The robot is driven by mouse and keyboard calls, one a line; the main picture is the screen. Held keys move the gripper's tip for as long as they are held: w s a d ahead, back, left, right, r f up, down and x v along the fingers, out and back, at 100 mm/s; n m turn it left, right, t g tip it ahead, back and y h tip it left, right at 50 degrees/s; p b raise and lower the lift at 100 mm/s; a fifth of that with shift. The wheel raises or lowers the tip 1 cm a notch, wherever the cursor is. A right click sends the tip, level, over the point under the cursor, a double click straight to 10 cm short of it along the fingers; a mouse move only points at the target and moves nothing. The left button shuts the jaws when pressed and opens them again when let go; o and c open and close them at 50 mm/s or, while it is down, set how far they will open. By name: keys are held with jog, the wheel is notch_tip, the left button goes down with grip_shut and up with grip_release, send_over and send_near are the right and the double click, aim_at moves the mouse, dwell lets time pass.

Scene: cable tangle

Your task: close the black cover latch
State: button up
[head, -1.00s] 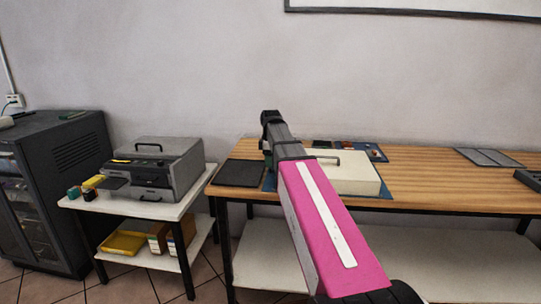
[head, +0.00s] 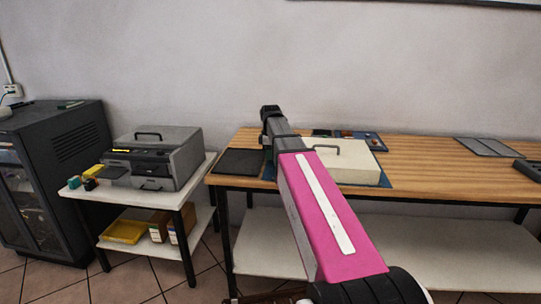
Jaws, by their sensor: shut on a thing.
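My arm reaches away from me over the wooden workbench (head: 440,181), and its dark wrist end (head: 270,112) is above the bench's left part. My gripper's fingers are hidden behind the wrist, so what is between them does not show. A pale cream box (head: 358,166) with a dark handle (head: 326,147) sits on a blue mat (head: 385,180), just right of the wrist and partly behind my arm. I cannot make out the black cover latch, or whether it is open or shut.
A black flat pad (head: 240,162) lies left of the wrist. Small parts lie behind the box, and grey flat panels (head: 487,147) lie farther right. A grey machine (head: 157,158) stands on a white cart (head: 140,198) at left, beside a dark cabinet (head: 55,160). The bench's right half is mostly clear.

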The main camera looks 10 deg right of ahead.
jog(key=shift+s+d, duration=0.15)
jog(key=shift+d, duration=0.35)
dwell(0.3)
jog(key=o, duration=0.7)
jog(key=shift+r, duration=0.15)
jog(key=shift+r, duration=2.9)
jog(key=shift+a, duration=0.15)
